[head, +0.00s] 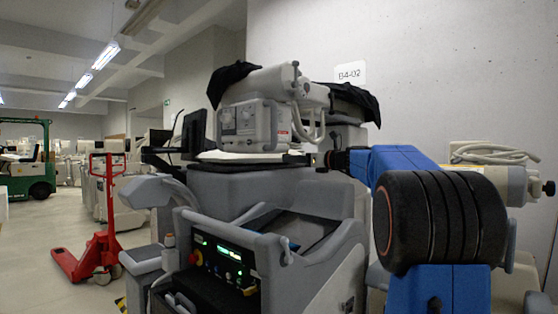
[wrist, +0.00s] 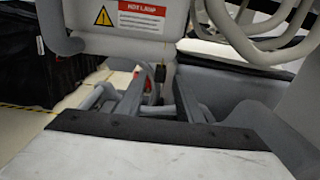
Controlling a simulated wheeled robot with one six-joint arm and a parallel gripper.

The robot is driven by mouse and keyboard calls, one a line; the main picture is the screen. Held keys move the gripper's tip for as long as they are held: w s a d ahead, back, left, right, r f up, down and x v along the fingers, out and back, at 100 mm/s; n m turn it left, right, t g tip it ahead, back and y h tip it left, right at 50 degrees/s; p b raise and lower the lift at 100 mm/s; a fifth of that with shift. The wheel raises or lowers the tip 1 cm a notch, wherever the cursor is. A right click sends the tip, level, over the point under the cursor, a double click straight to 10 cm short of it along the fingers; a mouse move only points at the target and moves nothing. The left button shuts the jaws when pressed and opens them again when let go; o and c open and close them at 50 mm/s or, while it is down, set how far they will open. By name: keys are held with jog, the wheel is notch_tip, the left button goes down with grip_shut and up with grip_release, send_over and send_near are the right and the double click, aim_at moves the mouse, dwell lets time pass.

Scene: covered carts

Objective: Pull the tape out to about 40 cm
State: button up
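My gripper (head: 322,160) is at the right edge of the cart top in the head view, just below the grey lamp unit. In the wrist view its two grey fingers (wrist: 160,92) stand apart with a gap between them. A small dark piece (wrist: 156,92) with a thin cord shows in that gap; I cannot tell whether it touches a finger. I cannot make out a tape for certain. A thin yellow-and-black line (wrist: 25,108) runs at the left of the wrist view, but its nature is unclear.
The lamp unit (head: 245,124), with a hot-lamp label (wrist: 141,16), hangs close above the fingers. Thick pale hoses (wrist: 245,35) are at the upper right. A red pallet jack (head: 103,220) stands on open floor at left.

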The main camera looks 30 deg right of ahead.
jog(key=x, duration=0.7)
jog(key=shift+w+a, duration=0.15)
jog(key=shift+w, duration=0.15)
jog(key=shift+c, duration=0.6)
